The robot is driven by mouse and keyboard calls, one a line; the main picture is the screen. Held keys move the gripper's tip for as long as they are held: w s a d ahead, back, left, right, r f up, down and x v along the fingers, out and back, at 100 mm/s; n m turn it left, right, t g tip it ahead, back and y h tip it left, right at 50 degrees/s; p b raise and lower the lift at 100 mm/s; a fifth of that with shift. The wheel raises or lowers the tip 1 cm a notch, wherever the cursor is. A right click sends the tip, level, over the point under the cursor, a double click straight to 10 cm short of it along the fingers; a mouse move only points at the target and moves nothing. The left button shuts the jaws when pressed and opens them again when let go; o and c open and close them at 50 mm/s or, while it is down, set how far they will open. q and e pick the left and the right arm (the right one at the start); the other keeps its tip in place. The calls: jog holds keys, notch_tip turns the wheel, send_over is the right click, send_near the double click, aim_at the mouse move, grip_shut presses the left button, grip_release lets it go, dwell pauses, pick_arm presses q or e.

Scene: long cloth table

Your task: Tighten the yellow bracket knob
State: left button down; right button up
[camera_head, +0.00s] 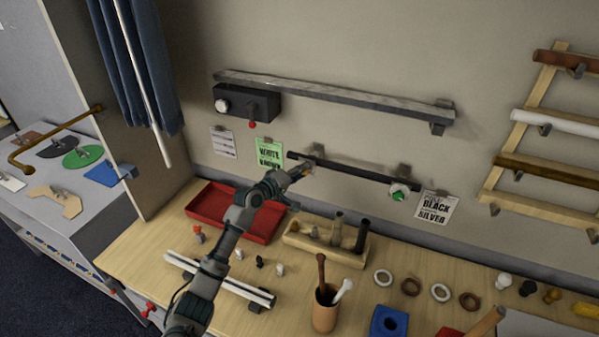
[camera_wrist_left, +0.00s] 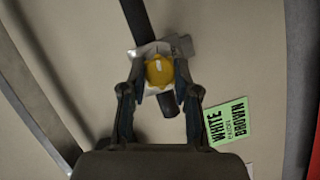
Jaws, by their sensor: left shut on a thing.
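The yellow bracket knob (camera_wrist_left: 159,72) is round and sits on a pale metal bracket (camera_wrist_left: 178,48) that holds a dark rod (camera_wrist_left: 138,20) on the wall. In the left wrist view my left gripper (camera_wrist_left: 159,82) has one finger on each side of the knob and is shut on it. In the head view my left gripper (camera_head: 302,172) reaches up to the left end of the dark rod (camera_head: 355,170) and mostly hides the knob. My right gripper is in neither view.
A green sign (camera_head: 269,153) hangs left of the gripper. A bracket with a green knob (camera_head: 398,195) holds the rod's right end. Below are a red tray (camera_head: 207,217), a wooden peg block (camera_head: 300,241) and a tool cup (camera_head: 325,316).

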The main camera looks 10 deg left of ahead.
pick_arm(q)
jog(key=shift+s+d+f, duration=0.1)
jog(key=shift+d+f, duration=0.1)
jog(key=shift+f, duration=0.25)
jog(key=c, duration=0.8)
grip_release()
jog(key=shift+c, duration=0.2)
jog(key=shift+d+r, duration=0.1)
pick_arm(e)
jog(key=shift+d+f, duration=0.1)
pick_arm(q)
jog(key=v, duration=1.1)
jog(key=shift+s+a, duration=0.25)
jog(key=shift+a, duration=0.05)
jog(key=shift+r, duration=0.1)
